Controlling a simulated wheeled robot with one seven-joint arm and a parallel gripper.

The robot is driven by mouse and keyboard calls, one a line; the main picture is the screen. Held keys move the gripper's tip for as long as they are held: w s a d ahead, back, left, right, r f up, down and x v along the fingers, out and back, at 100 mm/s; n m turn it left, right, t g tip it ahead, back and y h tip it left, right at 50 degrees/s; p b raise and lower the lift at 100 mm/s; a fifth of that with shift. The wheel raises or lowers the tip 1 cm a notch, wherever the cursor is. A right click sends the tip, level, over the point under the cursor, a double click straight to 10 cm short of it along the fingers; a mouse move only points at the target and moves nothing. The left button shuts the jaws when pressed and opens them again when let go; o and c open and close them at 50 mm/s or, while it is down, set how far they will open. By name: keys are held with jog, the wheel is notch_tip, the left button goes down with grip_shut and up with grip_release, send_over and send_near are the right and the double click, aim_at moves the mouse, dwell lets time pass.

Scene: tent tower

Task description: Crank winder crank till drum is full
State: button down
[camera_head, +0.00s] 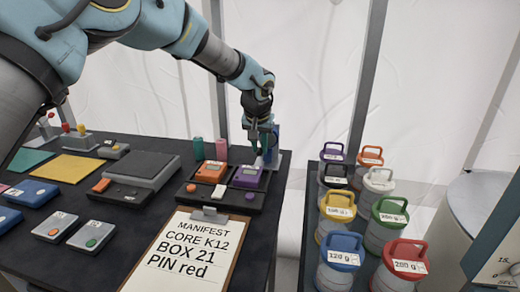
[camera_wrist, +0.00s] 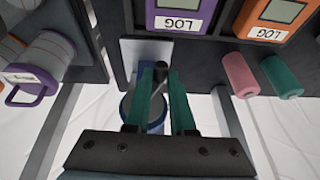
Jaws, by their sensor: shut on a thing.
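The winder (camera_head: 274,143) stands at the back right corner of the dark table; its blue part shows behind my gripper (camera_head: 262,142). In the wrist view my gripper (camera_wrist: 161,82) has its two green fingers on either side of the dark crank knob (camera_wrist: 160,68), shut on it. The winder's grey plate (camera_wrist: 132,50) and a round blue-rimmed part (camera_wrist: 156,126), likely the drum, show behind and between the fingers. The fingers hide much of the drum, so I cannot tell how full it is.
Orange (camera_head: 211,172) and purple (camera_head: 247,177) LOG devices sit in a dark tray just left of the winder. Pink (camera_head: 221,149) and green (camera_head: 198,148) cylinders stand behind them. A clipboard (camera_head: 188,250) lies in front. Several lidded canisters (camera_head: 341,258) fill the rack at right.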

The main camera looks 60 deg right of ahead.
jog(key=t+y+b, duration=0.1)
jog(key=t+b, duration=0.1)
jog(key=shift+s+m+t+b, duration=0.1)
jog(key=shift+m+t+b, duration=0.2)
jog(key=shift+t+b, duration=0.1)
jog(key=t+b, duration=0.1)
jog(key=t, duration=0.1)
jog(key=r+m+t+y+b, duration=0.1)
jog(key=t, duration=0.1)
jog(key=shift+b, duration=0.3)
jog(key=t, duration=0.1)
jog(key=t+b, duration=0.1)
jog(key=t, duration=0.1)
jog(key=m+t+b, duration=0.1)
jog(key=shift+s+r+y, duration=0.1)
jog(key=shift+r+y, duration=0.2)
jog(key=shift+y, duration=0.1)
jog(key=shift+s+r+m+t+b, duration=0.15)
jog(key=shift+m+t+b, duration=0.1)
jog(key=shift+t+b, duration=0.35)
jog(key=shift+w+r+m+t+b, duration=0.1)
jog(key=shift+r+m+t+b, duration=0.2)
jog(key=shift+t, duration=0.5)
jog(key=shift+s+m+t+b, duration=0.1)
jog(key=shift+m+t+b, duration=0.05)
jog(key=shift+t+b, duration=0.5)
jog(key=c, duration=0.8)
grip_release()
jog(key=shift+d, duration=0.1)
jog(key=shift+o, duration=0.2)
